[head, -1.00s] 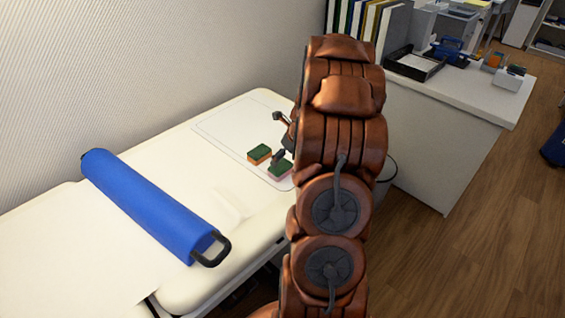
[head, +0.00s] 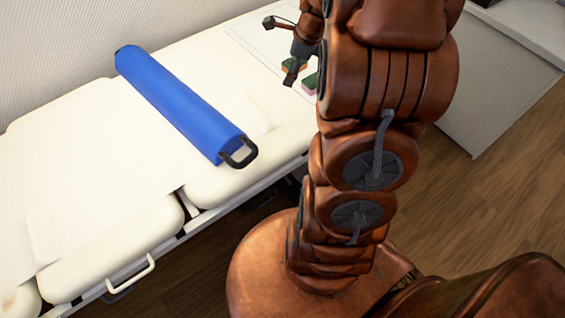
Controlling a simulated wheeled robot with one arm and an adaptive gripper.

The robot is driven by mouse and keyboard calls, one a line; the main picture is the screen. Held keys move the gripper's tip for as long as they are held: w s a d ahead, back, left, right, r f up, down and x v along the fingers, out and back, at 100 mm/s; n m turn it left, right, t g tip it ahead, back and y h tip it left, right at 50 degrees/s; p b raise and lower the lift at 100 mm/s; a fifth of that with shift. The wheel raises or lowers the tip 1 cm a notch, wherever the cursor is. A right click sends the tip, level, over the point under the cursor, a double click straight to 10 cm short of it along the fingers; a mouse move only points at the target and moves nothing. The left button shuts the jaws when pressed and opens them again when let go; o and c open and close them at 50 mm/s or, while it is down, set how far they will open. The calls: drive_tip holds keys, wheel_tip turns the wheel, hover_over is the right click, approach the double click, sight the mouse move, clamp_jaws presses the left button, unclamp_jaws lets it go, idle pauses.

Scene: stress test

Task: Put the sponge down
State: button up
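Two sponges lie close together on a pale outlined mat (head: 248,38) at the far end of the padded white bench. One sponge (head: 301,65) is green on top and orange below; a gripper finger partly covers it. The other sponge (head: 310,82) is green on top and pink below; my arm cuts off its right side. My gripper (head: 279,50) is above the mat, left of my arm. Its two dark fingers are spread wide, with nothing visible between them. The lower finger overlaps the orange sponge in the view; I cannot tell whether it touches.
A blue roll (head: 180,105) with black end handles lies across the white bench (head: 75,150). Bare bench lies on both sides of it. A white cabinet (head: 490,85) stands behind my arm at the right, with open wooden floor in front.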

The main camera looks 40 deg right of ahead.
drive_tip(key=s+a+r+n+g, duration=0.1)
drive_tip(key=s+a+r+n, duration=0.1)
drive_tip(key=s+a+n, duration=0.45)
drive_tip(key=s+a+r+n+g, duration=0.25)
drive_tip(key=a+n, duration=0.45)
drive_tip(key=a, duration=0.4)
drive_tip(key=s+a+n+g, duration=0.1)
drive_tip(key=s+a+n, duration=0.2)
drive_tip(key=s+n, duration=0.4)
drive_tip(key=s+a+r+n+h, duration=0.1)
drive_tip(key=s+a+n, duration=0.2)
drive_tip(key=s+n, duration=0.4)
drive_tip(key=s, duration=0.2)
drive_tip(key=shift+s+r+g, duration=0.15)
drive_tip(key=shift+s+g, duration=0.2)
wheel_tip(320, 180, up, 5)
drive_tip(key=p, duration=0.4)
drive_tip(key=shift+p, duration=0.35)
drive_tip(key=shift+f, duration=0.3)
drive_tip(key=shift+c, duration=0.2)
